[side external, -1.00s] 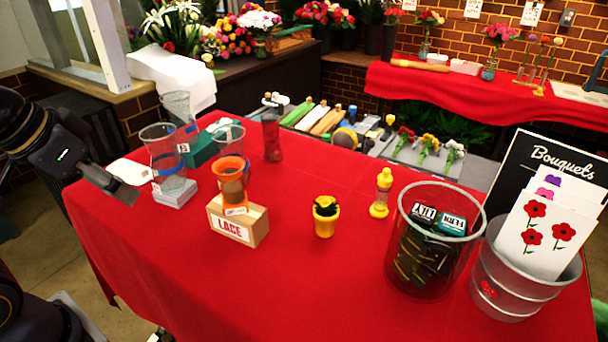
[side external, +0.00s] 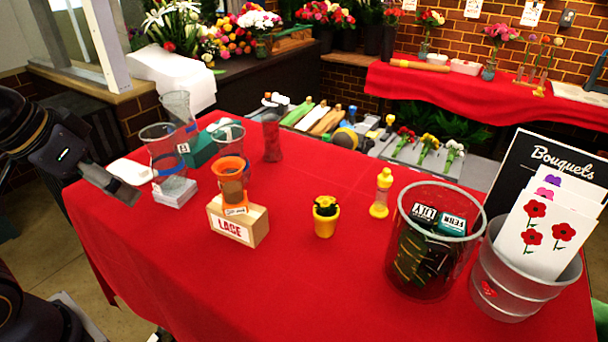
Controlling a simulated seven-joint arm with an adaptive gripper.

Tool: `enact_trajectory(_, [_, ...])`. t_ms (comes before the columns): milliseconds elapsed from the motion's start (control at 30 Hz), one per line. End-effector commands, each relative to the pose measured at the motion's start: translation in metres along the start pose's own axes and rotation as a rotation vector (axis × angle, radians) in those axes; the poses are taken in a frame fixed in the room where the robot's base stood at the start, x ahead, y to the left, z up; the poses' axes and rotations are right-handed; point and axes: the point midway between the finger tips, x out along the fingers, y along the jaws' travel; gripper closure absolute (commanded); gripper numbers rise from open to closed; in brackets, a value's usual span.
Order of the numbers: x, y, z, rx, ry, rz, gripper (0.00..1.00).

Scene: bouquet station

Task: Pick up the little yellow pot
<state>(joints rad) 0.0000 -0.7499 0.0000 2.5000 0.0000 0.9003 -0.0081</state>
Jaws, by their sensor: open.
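The little yellow pot (side external: 326,226) stands upright on the red-covered table near its middle. A dark plant with a small yellow bloom sits in it. My gripper (side external: 122,190) is at the left edge of the table, open and empty, well to the left of the pot. Its fingers point to the right and slightly down, and their gap is hard to make out from this side. The pot is apart from everything around it.
A yellow bottle (side external: 382,192) and a clear bucket (side external: 432,240) are right of the pot. The cloth in front is bare.

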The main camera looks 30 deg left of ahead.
Motion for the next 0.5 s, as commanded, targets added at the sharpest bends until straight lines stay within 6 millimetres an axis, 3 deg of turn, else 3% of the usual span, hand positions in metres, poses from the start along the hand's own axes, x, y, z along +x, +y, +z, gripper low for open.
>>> enact_trajectory(67, [-0.001,0.000,0.006,-0.046,-0.027,-0.001,0.14])
enact_trajectory(167, [-0.027,0.001,-0.019,-0.142,-0.005,0.003,0.14])
enact_trajectory(333, [-0.064,0.011,-0.093,-0.283,-0.049,0.021,0.14])
enact_trajectory(500, [-0.065,0.040,-0.179,-0.374,-0.147,0.030,0.14])
